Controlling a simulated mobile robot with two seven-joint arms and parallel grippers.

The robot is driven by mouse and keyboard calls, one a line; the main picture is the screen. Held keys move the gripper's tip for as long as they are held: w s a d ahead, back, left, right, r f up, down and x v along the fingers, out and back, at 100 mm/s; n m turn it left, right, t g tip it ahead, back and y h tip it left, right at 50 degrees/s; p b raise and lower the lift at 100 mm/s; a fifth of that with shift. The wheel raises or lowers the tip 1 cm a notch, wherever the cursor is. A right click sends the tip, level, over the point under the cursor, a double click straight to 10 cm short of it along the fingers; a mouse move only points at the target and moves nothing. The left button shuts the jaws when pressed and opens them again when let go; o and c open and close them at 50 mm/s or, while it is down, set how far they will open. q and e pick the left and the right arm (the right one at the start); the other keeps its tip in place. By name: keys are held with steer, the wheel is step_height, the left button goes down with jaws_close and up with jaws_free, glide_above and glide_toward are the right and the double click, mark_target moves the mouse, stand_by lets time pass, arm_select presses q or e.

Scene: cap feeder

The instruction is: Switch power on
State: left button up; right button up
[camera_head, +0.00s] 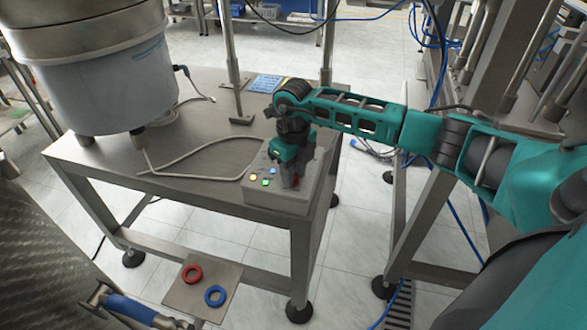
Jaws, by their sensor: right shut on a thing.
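A grey control box (262,196) sits at the front right corner of the metal table. Its top carries several small lit buttons, among them a yellow one (253,177), a green one (266,183) and a blue one (273,171). A red switch part (296,183) shows at the right side of the box top. My right gripper (292,178) points down over that right side and is shut on the switch, which it largely hides. My left gripper is not in view.
A large white feeder drum (110,92) stands on the left of the metal table (185,155). Grey cables cross the tabletop to the box. Metal posts and a frame stand at right. A small plate below holds a red ring (192,273) and a blue ring (214,295).

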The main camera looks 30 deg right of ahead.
steer(key=shift+m, duration=0.4)
steer(key=o, duration=1.1)
steer(key=shift+c, duration=0.2)
step_height(320, 180, up, 13)
steer(key=shift+p, duration=0.3)
